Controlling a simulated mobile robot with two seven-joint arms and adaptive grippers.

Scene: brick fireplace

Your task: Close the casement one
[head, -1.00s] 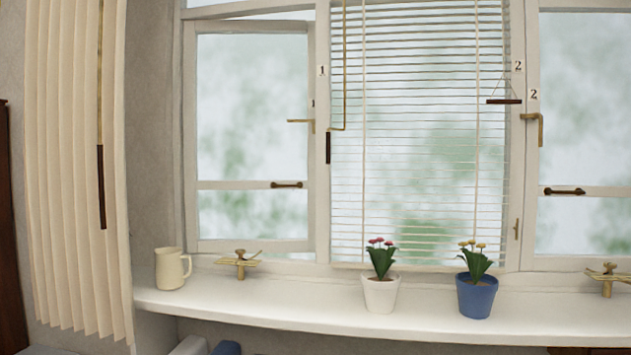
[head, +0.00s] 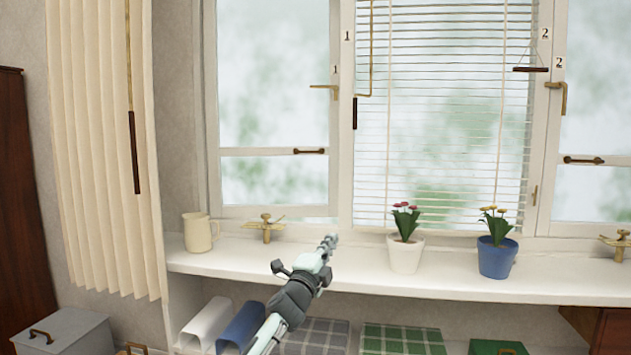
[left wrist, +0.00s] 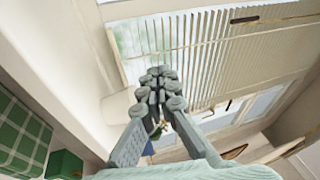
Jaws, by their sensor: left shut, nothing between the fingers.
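Casement one (head: 272,75) is the left window, beside the label 1 (head: 347,36) in the head view. It looks slightly ajar, with its lower rail tilted against the frame. Its brass handle (head: 326,88) sits on the right stile, and a dark bar pull (head: 310,151) is on the crossbar. My left gripper (head: 330,242) is shut and empty, in front of the sill and below the casement, apart from it. In the left wrist view its fingers (left wrist: 158,85) are together. My right gripper is not in view.
On the sill (head: 340,264) stand a cream jug (head: 198,233), a brass fitting (head: 266,228), a white flowerpot (head: 404,254) and a blue flowerpot (head: 496,258). A blind (head: 450,110) covers the middle window. Pleated curtains (head: 95,130) hang at left. Boxes and folded cloths lie below.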

